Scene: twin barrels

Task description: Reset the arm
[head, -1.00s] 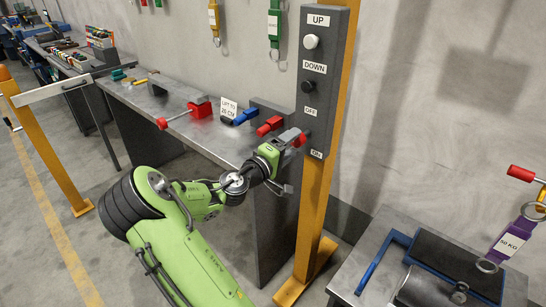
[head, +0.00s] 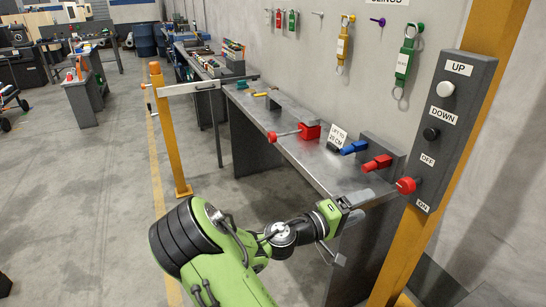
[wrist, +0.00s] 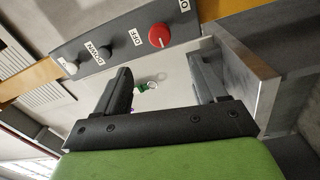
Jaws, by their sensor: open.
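My green arm reaches forward in the head view, with my gripper (head: 350,220) low beside the near end of the metal workbench (head: 310,160). In the wrist view my gripper (wrist: 162,82) has its two dark fingers spread, with nothing held between them. The grey control panel (head: 457,115) on the yellow post carries a red knob (head: 406,185) between the OFF and ON labels. My gripper is below and left of the knob, apart from it. The knob also shows beyond the fingers in the wrist view (wrist: 159,35).
A red clamp-like tool (head: 310,131), a blue block (head: 355,147) and a red block (head: 377,163) sit on the bench. A yellow post (head: 168,130) stands left. Slings (head: 405,60) hang on the wall.

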